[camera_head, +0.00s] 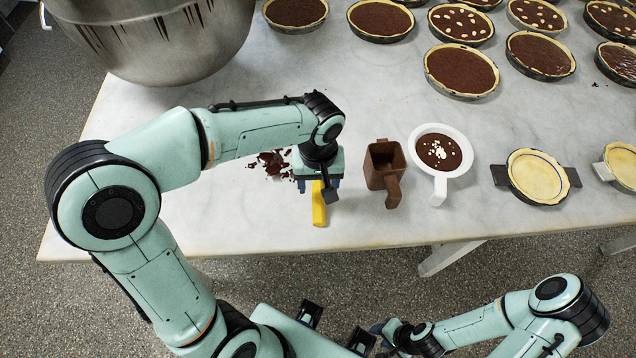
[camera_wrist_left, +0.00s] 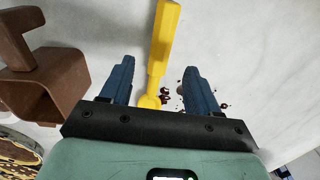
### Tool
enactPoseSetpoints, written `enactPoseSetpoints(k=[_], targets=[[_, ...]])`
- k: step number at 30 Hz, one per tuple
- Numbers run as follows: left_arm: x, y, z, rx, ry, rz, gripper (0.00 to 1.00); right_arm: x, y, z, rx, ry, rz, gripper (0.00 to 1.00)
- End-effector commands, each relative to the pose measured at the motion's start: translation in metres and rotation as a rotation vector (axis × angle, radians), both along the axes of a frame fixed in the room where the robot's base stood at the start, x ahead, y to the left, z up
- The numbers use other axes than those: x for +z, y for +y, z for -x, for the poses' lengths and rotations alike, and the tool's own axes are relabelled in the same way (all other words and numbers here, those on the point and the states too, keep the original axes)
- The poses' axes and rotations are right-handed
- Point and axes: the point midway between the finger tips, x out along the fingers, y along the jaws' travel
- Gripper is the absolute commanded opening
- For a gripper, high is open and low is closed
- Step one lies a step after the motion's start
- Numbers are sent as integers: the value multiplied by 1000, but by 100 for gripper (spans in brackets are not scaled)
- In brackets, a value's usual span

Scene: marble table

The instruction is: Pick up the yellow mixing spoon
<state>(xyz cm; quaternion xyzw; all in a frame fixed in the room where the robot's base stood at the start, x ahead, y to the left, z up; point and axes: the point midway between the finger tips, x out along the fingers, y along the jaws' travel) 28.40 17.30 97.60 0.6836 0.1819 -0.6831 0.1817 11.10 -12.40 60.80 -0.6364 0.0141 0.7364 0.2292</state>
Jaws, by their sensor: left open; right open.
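The yellow mixing spoon (camera_head: 319,205) lies on the marble table near its front edge. Its handle end sticks out toward the edge; the rest is hidden beneath my left gripper in the head view. My left gripper (camera_head: 318,187) is above the spoon, pointing down. In the left wrist view the spoon (camera_wrist_left: 164,40) runs between the two blue fingers of the open left gripper (camera_wrist_left: 158,66), with a gap on each side. Nothing is held. My right gripper (camera_head: 336,327) is open and empty, low in front of the table, away from the spoon.
A brown square pitcher (camera_head: 384,168) stands right of my left gripper, beside a white handled bowl (camera_head: 440,150) of chocolate. Chocolate shavings (camera_head: 271,163) lie left of the spoon. A metal mixing bowl (camera_head: 160,40) and several tarts (camera_head: 461,69) are further back. The table's front left is clear.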

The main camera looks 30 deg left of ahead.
Motion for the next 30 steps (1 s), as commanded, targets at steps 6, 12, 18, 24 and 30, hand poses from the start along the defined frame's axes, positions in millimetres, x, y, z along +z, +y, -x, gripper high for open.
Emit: enactPoseSetpoints(k=[6, 12, 18, 24, 30], targets=[[-16, 1, 0, 0, 3, -1, 61, -1, 0, 0, 0, 0, 0, 43], [-45, 4, -3, 0, 5, -1, 61, -1, 0, 0, 1, -1, 0, 43], [-63, 3, -3, 0, 0, 0, 61, -3, 0, 1, 0, 0, 0, 43], [-63, 3, -4, 0, 0, 1, 61, -3, 0, 1, 0, 0, 0, 43], [-63, 3, -4, 0, 0, 1, 2, -3, 0, 1, 0, 0, 0, 43]])
